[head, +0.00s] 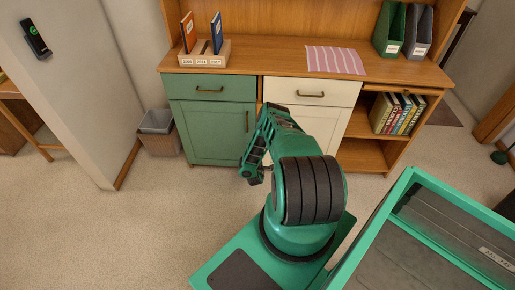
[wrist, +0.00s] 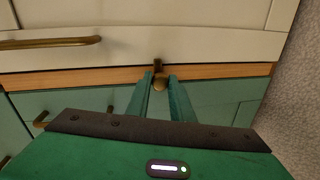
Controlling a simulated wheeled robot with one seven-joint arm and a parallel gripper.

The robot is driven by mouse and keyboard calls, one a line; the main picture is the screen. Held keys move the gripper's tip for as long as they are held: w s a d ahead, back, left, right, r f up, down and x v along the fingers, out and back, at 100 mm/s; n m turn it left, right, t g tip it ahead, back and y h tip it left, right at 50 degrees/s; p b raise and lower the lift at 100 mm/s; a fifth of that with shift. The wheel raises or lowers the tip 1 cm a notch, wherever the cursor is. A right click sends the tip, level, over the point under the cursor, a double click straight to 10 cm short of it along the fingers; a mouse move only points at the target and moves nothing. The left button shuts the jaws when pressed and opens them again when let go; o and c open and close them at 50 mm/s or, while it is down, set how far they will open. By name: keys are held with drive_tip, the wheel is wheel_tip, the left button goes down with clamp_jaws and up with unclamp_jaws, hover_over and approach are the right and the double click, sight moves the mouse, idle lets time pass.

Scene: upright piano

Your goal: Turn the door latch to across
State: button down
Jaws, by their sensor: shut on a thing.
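The door latch (wrist: 158,65) is a small brass piece on the wood strip between the white door and the green door. It shows in the wrist view, partly covered by my fingers, with its upper end reaching up towards the white door in the picture. My gripper (wrist: 161,79) is shut on the latch, one finger on each side of it. In the head view my own arm hides the latch and the gripper tips. The white door (wrist: 200,45) and the green door (wrist: 215,105) look closed. I cannot tell the latch's exact angle.
A brass bar handle (wrist: 50,43) is on the white door, left of my gripper in the wrist view. The wooden cabinet top (head: 270,62) carries a book holder (head: 205,57) and a striped cloth (head: 335,60). A bin (head: 158,130) stands left. The carpet (head: 150,220) at left is clear.

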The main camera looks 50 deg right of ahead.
drive_tip(key=shift+s+a+f, duration=0.1)
drive_tip(key=shift+a+f, duration=0.1)
drive_tip(key=shift+f, duration=0.05)
drive_tip(key=c, duration=1.6)
unclamp_jaws()
drive_tip(key=shift+d, duration=0.1)
drive_tip(key=shift+r, duration=0.1)
drive_tip(key=v, duration=1)
drive_tip(key=shift+s+a, duration=0.3)
